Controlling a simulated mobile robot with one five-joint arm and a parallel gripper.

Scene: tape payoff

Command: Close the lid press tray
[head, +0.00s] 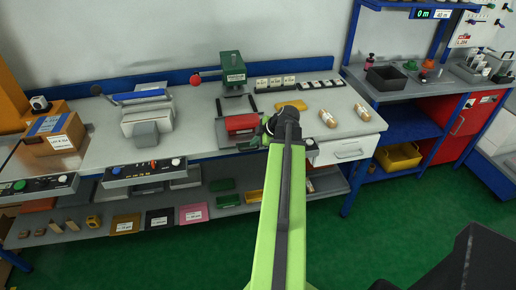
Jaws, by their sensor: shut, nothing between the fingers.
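The lid press (233,70) stands at the back of the workbench. It is green, with a red-knobbed lever reaching out to its left. Dark rails run between the tray and the press, and the tray sits apart from the press body. My gripper (256,141) is shut and empty, close to the tray's right front corner. My arm's end hides part of that corner, so I cannot tell whether they touch.
Rows of small white-topped pieces (275,82) lie behind the tray, and two tan rolls (327,118) lie to its right. A grey machine with a blue lever (147,119) stands left. A control box (145,171) is at the front edge. A white drawer (346,149) is at right.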

